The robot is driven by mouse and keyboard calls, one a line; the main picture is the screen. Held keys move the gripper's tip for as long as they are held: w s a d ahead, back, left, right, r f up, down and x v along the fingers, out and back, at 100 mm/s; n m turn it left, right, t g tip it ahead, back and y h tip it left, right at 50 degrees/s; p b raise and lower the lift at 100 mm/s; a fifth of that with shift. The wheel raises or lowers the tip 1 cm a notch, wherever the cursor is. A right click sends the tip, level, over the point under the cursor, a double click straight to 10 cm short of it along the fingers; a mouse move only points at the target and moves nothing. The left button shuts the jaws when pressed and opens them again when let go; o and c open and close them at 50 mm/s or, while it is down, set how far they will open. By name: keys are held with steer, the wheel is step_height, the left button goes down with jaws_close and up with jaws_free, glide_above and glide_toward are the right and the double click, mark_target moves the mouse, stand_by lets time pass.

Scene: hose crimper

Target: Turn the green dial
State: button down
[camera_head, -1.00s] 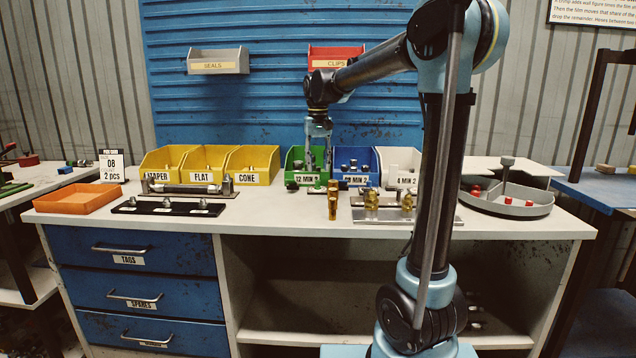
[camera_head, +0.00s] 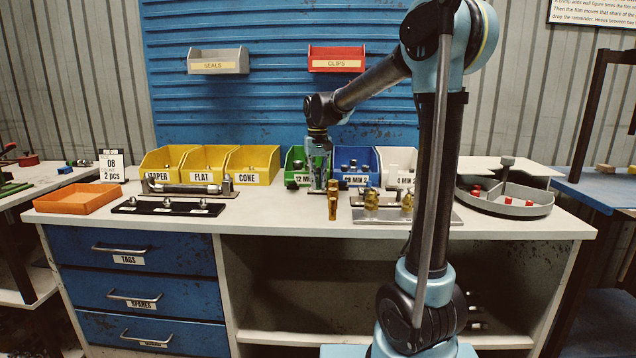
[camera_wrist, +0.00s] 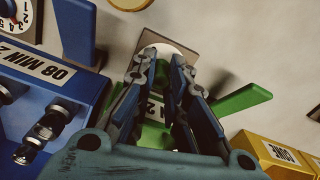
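My gripper (camera_head: 318,183) points down at the bench in front of the green bin (camera_head: 296,160). In the wrist view the two fingers (camera_wrist: 162,68) are apart, with a gap between the tips. A tan square plate with a white disc (camera_wrist: 165,46) lies just beyond and between the fingertips. I cannot clearly make out a green knob on it; the fingers hide part of that spot. Another white dial face (camera_wrist: 15,14), with numbers and a red mark, shows at the upper left corner of the wrist view.
The blue bin (camera_wrist: 42,112) stands close beside my gripper, and a yellow bin (camera_wrist: 275,152) is on the other side. Brass fittings (camera_head: 371,200) stand near the front of the bench. An orange tray (camera_head: 78,199) sits at the far left and a round grey tray (camera_head: 520,207) at the right.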

steer(key=shift+d, duration=0.1)
steer(key=shift+n, duration=0.9)
steer(key=c, duration=1.6)
jaws_free()
steer(key=shift+o, duration=0.2)
step_height(320, 180, up, 12)
